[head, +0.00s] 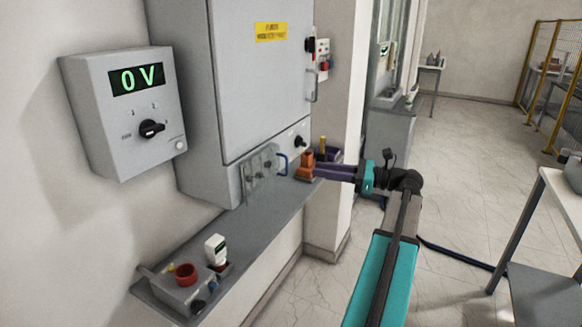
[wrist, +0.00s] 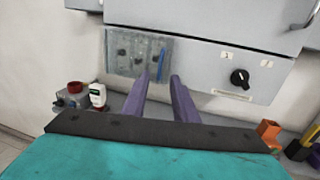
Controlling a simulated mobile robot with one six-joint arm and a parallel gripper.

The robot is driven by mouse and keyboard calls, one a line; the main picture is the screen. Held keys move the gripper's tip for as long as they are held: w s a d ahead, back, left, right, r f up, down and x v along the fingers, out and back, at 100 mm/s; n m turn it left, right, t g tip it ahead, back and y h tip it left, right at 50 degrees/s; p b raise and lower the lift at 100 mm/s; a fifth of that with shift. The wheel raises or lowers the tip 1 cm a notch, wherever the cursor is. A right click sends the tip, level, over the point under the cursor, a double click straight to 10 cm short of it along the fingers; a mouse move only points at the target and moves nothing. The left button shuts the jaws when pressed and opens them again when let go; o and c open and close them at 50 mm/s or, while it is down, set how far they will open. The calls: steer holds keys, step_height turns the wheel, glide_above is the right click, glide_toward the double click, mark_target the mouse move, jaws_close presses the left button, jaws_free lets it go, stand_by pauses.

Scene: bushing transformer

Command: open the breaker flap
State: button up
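The breaker flap (wrist: 128,45) is a clear panel low on the grey cabinet, with dark switches showing behind it. It looks closed, lying flat over them; in the head view it is left of my gripper (head: 262,170). A blue handle (wrist: 162,65) stands at its right edge, and it also shows in the head view (head: 282,164). My gripper (wrist: 161,76) has two purple fingers spread apart and nothing between them. Their tips point at the cabinet, and the handle appears in line with the gap. In the head view, my gripper (head: 319,171) is right of the handle, apart from it.
A grey shelf (head: 235,222) runs below the cabinet. An orange object (wrist: 268,131) stands at its right end near my fingers. A red-topped item (head: 186,273) and a white meter (head: 215,248) are at the left end. A black knob (wrist: 239,77) is right of the flap.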

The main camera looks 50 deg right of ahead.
mark_target(287, 166)
steer(key=p+x, duration=0.1)
steer(key=x, duration=0.8)
steer(key=shift+w+a+p, duration=0.2)
steer(key=shift+w+p, duration=0.1)
jaws_close()
steer(key=shift+f, duration=0.1)
stand_by(1.0)
